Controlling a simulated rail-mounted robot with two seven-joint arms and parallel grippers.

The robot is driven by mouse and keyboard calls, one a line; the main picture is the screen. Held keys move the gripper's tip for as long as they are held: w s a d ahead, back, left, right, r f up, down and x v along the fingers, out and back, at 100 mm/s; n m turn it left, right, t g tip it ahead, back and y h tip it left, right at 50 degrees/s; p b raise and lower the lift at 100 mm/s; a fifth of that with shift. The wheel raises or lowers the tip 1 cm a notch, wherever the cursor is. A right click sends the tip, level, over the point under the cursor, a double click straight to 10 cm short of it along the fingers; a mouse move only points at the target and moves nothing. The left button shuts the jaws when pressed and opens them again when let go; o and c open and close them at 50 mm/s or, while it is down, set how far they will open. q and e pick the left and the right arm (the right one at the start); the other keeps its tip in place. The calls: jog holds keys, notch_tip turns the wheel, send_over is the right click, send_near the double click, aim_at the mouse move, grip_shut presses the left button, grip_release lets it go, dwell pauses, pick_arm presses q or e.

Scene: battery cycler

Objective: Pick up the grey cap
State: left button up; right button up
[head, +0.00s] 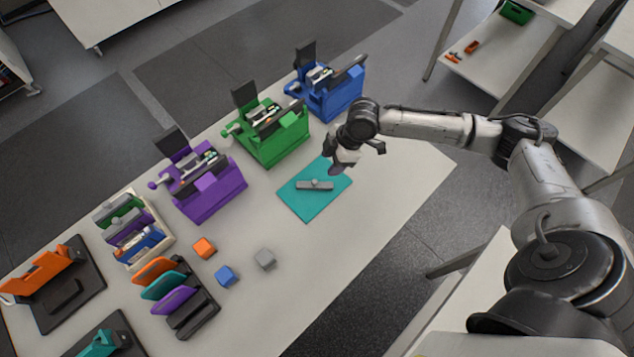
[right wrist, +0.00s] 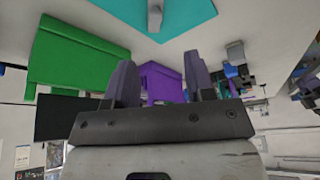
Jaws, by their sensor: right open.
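The grey cap (head: 314,185), a flat bar with a round knob on top, lies on the teal mat (head: 303,209) near the middle of the table. Part of it shows at the top edge of the right wrist view (right wrist: 155,15). My right gripper (head: 337,167) is above the mat's far right part, just beyond and right of the cap and apart from it. Its two fingers stand apart in the right wrist view (right wrist: 160,78), with nothing between them. My left gripper is not in view.
Purple (head: 209,194), green (head: 277,140) and blue (head: 337,99) stations stand behind the mat. Orange (head: 204,248), blue (head: 225,276) and grey (head: 265,259) cubes lie to the left front. A rack (head: 161,259) of coloured pieces stands at left. The table right of the mat is clear.

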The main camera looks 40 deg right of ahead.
aim_at(315, 181)
jog(key=x, duration=1.1)
jog(key=shift+w+f, duration=0.25)
jog(key=c, duration=0.9)
jog(key=shift+r, duration=0.1)
